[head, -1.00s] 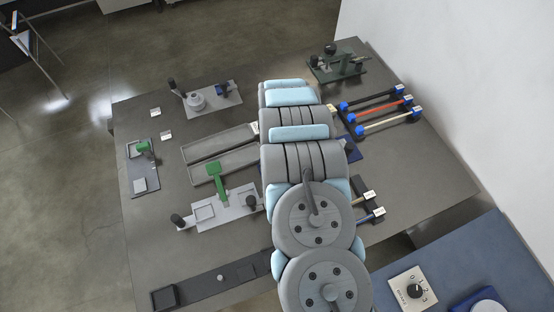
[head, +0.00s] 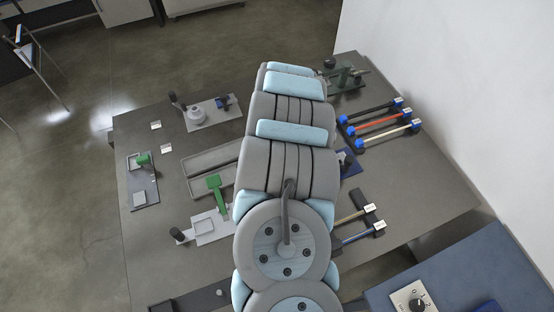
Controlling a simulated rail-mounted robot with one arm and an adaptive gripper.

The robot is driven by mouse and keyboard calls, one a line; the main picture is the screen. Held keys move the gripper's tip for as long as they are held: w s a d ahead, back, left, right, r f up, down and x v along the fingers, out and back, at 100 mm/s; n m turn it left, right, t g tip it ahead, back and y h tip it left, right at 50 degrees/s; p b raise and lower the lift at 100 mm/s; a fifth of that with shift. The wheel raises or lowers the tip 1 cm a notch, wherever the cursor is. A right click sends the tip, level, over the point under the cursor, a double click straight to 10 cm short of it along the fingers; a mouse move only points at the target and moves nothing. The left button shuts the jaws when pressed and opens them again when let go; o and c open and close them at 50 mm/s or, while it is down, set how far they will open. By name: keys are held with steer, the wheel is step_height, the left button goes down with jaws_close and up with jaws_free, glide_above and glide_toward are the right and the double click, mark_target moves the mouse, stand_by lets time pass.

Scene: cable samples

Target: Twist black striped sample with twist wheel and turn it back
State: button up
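A black sample (head: 375,110) with blue end blocks lies in a rack at the right of the table in the head view, above a red sample (head: 380,122) and a pale one (head: 388,134). Any stripes on it are too small to tell. A grey device with a round, wheel-like part (head: 197,114) and dark upright handle stands at the back left. A dark green device (head: 345,77) stands at the back right, partly behind my arm. I cannot tell which is the twist wheel. My arm covers the middle of the table and my gripper is hidden.
A small green-topped device (head: 143,162) is at the left edge. Two more samples (head: 350,216) lie right of my arm. A white wall borders the right side.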

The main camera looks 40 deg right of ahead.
steer(key=shift+s+a+r, duration=0.1)
steer(key=shift+r, duration=0.25)
stand_by(0.5)
